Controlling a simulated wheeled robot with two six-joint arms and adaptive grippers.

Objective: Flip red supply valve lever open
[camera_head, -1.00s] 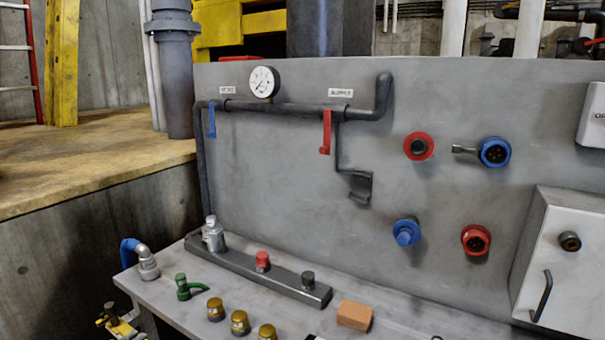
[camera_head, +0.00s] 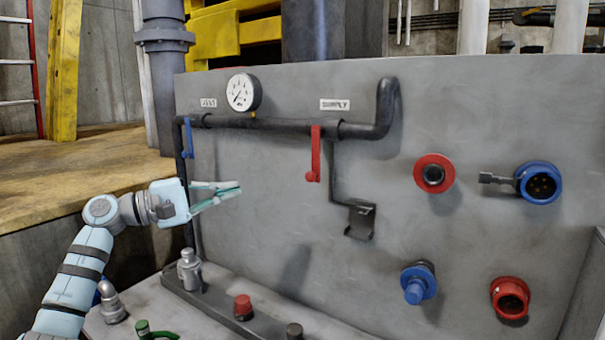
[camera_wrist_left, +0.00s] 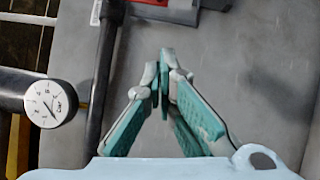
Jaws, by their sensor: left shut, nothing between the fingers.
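The red supply valve lever (camera_head: 314,155) hangs straight down from the dark pipe (camera_head: 275,122), below the "SUPPLY" label (camera_head: 335,104). My left gripper (camera_head: 238,189) is in front of the panel, left of the red lever and a little lower, with a clear gap between them. Its fingers are shut and empty. In the left wrist view the closed fingertips (camera_wrist_left: 165,65) point up the picture. A red part (camera_wrist_left: 150,3), apparently the lever, is cut off at the top edge there. My right gripper is not in view.
A blue lever (camera_head: 188,139) hangs at the pipe's left end, under a second label. A round gauge (camera_head: 243,92) stands above the pipe. A black bracket (camera_head: 360,221) sits below right of the red lever. Red and blue sockets (camera_head: 434,174) protrude on the right.

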